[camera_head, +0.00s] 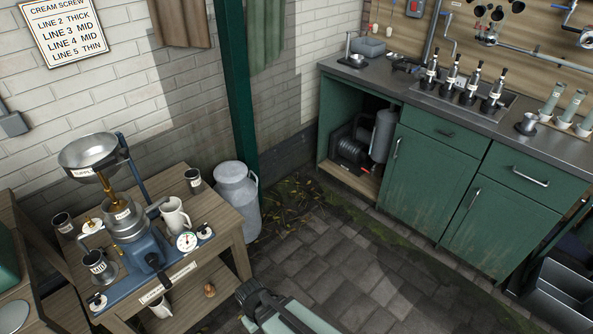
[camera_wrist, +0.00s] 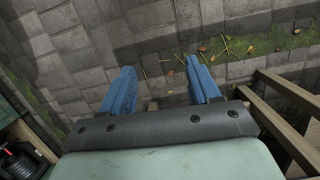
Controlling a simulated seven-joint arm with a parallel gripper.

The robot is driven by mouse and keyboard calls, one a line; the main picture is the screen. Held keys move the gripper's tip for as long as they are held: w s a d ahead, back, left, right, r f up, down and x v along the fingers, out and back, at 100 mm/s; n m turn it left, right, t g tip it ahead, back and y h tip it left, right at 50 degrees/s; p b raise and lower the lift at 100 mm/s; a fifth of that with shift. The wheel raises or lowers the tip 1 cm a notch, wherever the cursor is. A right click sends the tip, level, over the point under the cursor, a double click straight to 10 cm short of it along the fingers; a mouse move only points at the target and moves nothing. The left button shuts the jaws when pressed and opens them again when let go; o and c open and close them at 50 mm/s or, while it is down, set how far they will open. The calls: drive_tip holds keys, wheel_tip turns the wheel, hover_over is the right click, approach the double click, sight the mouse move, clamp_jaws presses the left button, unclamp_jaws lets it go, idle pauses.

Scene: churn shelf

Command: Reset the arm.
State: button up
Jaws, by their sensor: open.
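My gripper (camera_wrist: 160,92) shows in the wrist view with its two blue fingers spread apart. It is open, with nothing between the fingers, and points down toward the paved floor. In the head view, part of my arm (camera_head: 285,312) shows at the bottom middle, in front of and to the right of the wooden table. The fingers cannot be seen in the head view.
A wooden table (camera_head: 228,220) at left bears a blue churn machine (camera_head: 133,243), mugs and a gauge (camera_head: 187,241). A metal milk can (camera_head: 238,196) stands beside it. Green cabinets (camera_head: 430,178) with taps line the right. The paved floor (camera_head: 345,262) between is clear apart from leaves.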

drive_tip(key=s+d+f+m+g, duration=0.2)
drive_tip(key=s+d+f+m, duration=0.2)
drive_tip(key=d, duration=0.9)
drive_tip(key=s+d+f+m+g+y, duration=0.1)
drive_tip(key=s+d+f+m+g, duration=0.2)
drive_tip(key=d, duration=1)
drive_tip(key=shift+s+d+f+m+y, duration=0.3)
drive_tip(key=shift+s+f+m, duration=0.3)
drive_tip(key=shift+s+f, duration=1.45)
drive_tip(key=shift+s+r, duration=0.1)
drive_tip(key=shift+r, duration=0.05)
drive_tip(key=shift+c, duration=0.3)
